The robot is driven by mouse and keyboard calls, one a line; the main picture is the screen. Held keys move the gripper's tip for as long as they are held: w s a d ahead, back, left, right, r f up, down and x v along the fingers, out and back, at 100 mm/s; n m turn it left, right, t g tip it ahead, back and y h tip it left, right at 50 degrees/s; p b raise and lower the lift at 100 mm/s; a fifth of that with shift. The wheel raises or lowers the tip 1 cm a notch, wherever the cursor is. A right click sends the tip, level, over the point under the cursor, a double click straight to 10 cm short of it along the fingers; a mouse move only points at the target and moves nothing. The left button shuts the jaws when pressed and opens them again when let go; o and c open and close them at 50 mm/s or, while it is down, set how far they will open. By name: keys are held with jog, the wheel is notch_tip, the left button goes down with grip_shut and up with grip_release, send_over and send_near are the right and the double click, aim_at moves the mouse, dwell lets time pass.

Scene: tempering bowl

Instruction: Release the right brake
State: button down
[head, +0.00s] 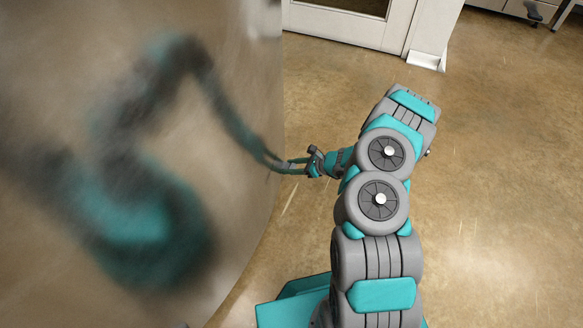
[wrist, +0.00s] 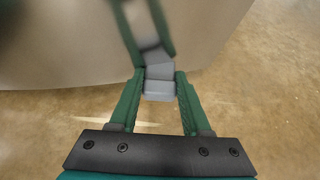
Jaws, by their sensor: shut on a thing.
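My gripper (head: 297,167) reaches left to the lower side of a large shiny metal bowl (head: 255,60). In the wrist view its two green fingers stand on either side of a small light grey piece (wrist: 160,89) and are shut on it. The piece sits right against the bowl's wall (wrist: 60,50). It may be the right brake, but its full shape and mounting are hidden. In the head view my gripper covers it. The blurred arm shape on the bowl is my reflection.
The bowl fills the left of the head view, close to my arm. The brown floor (head: 500,180) to the right is clear. A white door (head: 350,22) and its frame stand at the back. A cabinet (head: 510,8) shows at the top right.

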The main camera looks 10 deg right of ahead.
jog(key=shift+r, duration=0.1)
dwell(0.5)
jog(key=shift+c, duration=1.8)
grip_release()
jog(key=p+v, duration=0.1)
jog(key=v, duration=0.7)
jog(key=shift+w+a+r, duration=0.1)
jog(key=shift+w+a, duration=0.05)
